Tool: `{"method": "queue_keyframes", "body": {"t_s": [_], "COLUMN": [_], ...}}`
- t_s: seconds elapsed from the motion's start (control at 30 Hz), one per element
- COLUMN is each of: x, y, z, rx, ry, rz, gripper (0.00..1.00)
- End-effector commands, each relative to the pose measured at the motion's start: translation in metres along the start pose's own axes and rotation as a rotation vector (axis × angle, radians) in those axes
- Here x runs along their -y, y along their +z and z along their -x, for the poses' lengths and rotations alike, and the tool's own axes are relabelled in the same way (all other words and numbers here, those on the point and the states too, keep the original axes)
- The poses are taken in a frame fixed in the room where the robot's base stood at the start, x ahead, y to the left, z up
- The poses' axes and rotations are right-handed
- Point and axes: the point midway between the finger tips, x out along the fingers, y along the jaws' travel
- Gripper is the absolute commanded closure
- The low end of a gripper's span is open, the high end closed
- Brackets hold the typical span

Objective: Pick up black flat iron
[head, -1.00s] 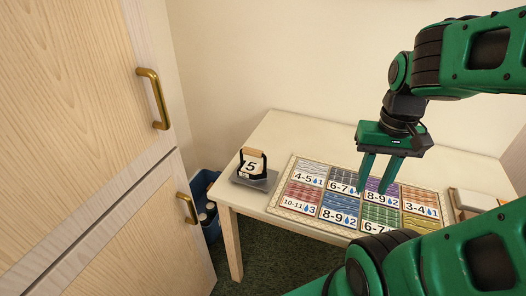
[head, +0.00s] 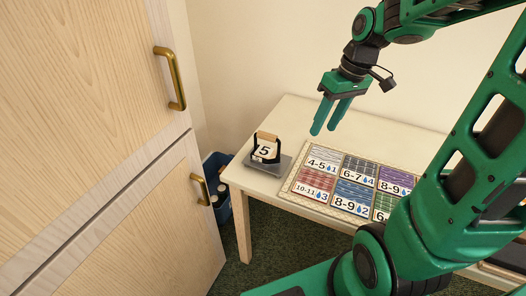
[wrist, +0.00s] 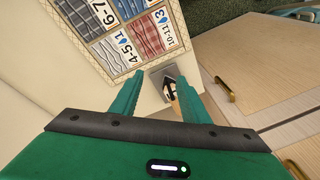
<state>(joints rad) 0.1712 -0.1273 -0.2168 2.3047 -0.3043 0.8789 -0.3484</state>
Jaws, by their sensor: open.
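The black flat iron (head: 265,150) has a wooden handle and a pale plate marked 5. It stands upright on a grey flat base (head: 269,168) at the left end of the table. In the wrist view the iron (wrist: 170,88) shows small, between my fingers and beyond their tips. My gripper (head: 323,131) is open and empty, above the table, to the right of the iron and higher than it. It also shows in the wrist view (wrist: 165,82).
The cream table (head: 290,116) carries a board (head: 300,192) of coloured numbered panels right of the iron. A blue bin (head: 222,212) with bottles stands on the floor left of the table. A wooden cabinet (head: 85,120) with brass handles fills the left side.

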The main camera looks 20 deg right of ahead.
Motion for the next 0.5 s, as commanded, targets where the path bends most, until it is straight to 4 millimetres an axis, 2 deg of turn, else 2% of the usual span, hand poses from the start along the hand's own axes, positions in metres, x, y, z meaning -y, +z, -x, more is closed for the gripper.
{"method": "queue_keyframes", "body": {"t_s": [0.03, 0.1, 0.2, 0.33, 0.5], "x": [0.004, 0.012, 0.025, 0.039, 0.049], "y": [-0.021, -0.049, -0.081, -0.108, -0.123], "z": [-0.008, -0.018, -0.029, -0.04, -0.049], "rx": [-0.009, -0.034, -0.067, -0.103, -0.125], "ry": [-0.027, -0.066, -0.116, -0.164, -0.195], "rz": [0.077, 0.19, 0.327, 0.451, 0.522], "gripper": [0.58, 0.58, 0.58, 0.58, 0.58]}}
